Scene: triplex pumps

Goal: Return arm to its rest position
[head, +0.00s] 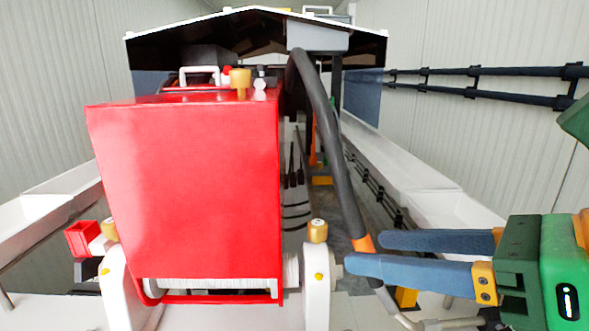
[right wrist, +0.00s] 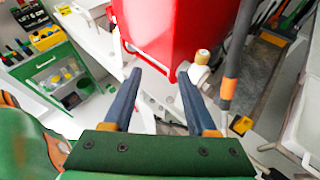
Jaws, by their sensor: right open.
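My right gripper (head: 365,252) comes in from the right in the head view, with its two blue-grey fingers pointing left and apart. In the right wrist view the fingers (right wrist: 157,88) are spread with nothing held between them. The red pump housing (head: 190,195) is left of the fingertips in the head view and ahead of them in the wrist view (right wrist: 172,30). A dark hose (head: 333,150) with an orange band runs down behind the fingers in the head view. In the wrist view the orange band (right wrist: 228,88) is outside the right finger. My left gripper does not show.
A brass-coloured cap (head: 317,231) on a white fitting is close left of the fingertips. White troughs (head: 405,180) run along the right side, below wall pipes (head: 480,88). A green cabinet (right wrist: 62,80) stands at the left in the wrist view.

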